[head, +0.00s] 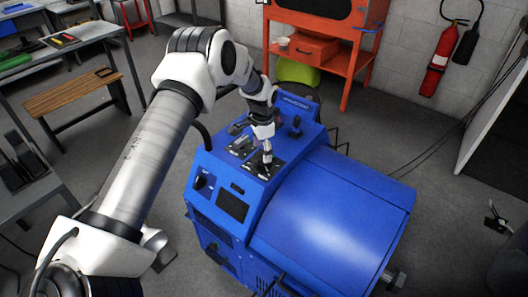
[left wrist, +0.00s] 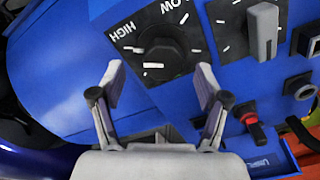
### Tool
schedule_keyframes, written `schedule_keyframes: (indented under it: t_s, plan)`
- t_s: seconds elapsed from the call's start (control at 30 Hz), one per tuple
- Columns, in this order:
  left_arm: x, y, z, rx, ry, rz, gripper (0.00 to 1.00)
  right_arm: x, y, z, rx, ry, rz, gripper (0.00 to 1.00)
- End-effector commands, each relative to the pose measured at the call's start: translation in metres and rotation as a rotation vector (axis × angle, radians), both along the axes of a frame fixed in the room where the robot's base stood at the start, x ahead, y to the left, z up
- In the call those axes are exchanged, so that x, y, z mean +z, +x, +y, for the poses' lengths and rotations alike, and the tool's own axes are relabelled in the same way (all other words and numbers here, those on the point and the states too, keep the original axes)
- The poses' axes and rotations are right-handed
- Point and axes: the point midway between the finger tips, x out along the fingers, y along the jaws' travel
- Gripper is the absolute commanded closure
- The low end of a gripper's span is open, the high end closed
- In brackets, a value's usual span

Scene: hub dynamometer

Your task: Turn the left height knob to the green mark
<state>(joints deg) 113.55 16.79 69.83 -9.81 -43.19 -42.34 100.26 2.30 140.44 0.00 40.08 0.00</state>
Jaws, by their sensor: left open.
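My left gripper (head: 267,156) is over the sloped control panel of the blue dynamometer (head: 335,215). In the left wrist view the gripper (left wrist: 160,82) is open and empty. A round black knob (left wrist: 163,50) on a black plate marked HIGH and LOW lies just ahead of the gap between its fingertips. The fingers appear apart from the knob. A grey lever-shaped knob (left wrist: 263,30) with white tick marks is to the right. My right gripper is not in view.
The machine's front has a dark screen (head: 232,206) and a black knob (head: 200,182). An orange workbench (head: 315,45) stands behind; a wooden bench (head: 72,95) is left.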

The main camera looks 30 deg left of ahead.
Motion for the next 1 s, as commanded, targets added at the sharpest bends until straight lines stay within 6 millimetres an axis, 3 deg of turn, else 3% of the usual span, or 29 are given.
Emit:
schedule_keyframes:
  t_s: [0.2, 0.43, 0.6, 1.0]
  plan:
    - [-0.028, 0.000, 0.000, -0.001, 0.001, 0.001, 0.25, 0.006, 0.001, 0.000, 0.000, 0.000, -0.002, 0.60]
    - [-0.029, 0.000, 0.000, -0.001, 0.000, -0.001, 0.25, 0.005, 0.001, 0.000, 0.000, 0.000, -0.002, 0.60]
    - [-0.030, 0.000, 0.000, -0.001, 0.000, 0.000, 0.85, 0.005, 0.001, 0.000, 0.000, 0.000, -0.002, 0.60]
    - [-0.031, 0.000, -0.001, 0.032, -0.001, 0.001, 0.85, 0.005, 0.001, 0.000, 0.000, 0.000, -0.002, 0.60]
